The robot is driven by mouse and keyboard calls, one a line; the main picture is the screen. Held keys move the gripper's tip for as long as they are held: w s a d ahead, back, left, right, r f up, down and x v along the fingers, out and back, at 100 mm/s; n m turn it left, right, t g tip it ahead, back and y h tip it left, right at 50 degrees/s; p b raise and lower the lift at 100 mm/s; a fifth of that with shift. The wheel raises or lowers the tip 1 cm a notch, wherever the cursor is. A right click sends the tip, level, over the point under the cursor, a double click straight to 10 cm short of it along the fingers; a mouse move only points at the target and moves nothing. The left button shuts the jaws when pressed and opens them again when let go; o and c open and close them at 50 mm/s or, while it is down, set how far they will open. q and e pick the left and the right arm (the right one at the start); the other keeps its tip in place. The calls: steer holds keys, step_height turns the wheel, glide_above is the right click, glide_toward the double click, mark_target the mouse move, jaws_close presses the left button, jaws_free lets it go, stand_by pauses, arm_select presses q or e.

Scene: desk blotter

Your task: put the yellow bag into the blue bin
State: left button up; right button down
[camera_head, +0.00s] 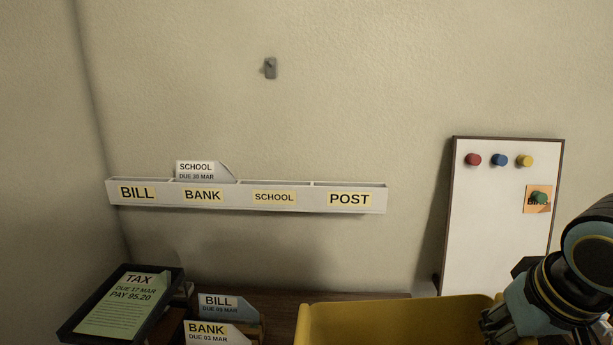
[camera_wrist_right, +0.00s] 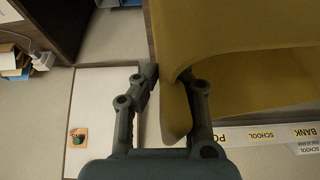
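The yellow bag (camera_head: 390,325) shows at the bottom of the head view, with its open top edge in sight and its lower part cut off by the frame. In the right wrist view the yellow bag (camera_wrist_right: 230,50) fills the upper right. My right gripper (camera_wrist_right: 168,74) has its fingers angled inward on both sides of the bag's edge and looks shut on it. In the head view this gripper (camera_head: 492,322) is at the bag's right end, its fingertips partly hidden. My left gripper and the blue bin are not in view.
A wall rack (camera_head: 245,206) with labelled slots hangs on the wall. A whiteboard (camera_head: 490,225) with magnets stands behind my right arm. A tax paper on a dark tray (camera_head: 120,308) and folders (camera_head: 222,305) stand at the lower left. A wall hook (camera_head: 270,68) is higher up.

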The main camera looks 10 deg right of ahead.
steer(key=f+b, duration=1.2)
steer(key=f, duration=0.1)
steer(key=f+b, duration=0.7)
steer(key=shift+s+f, duration=0.2)
steer(key=shift+s, duration=0.15)
steer(key=shift+r, duration=0.1)
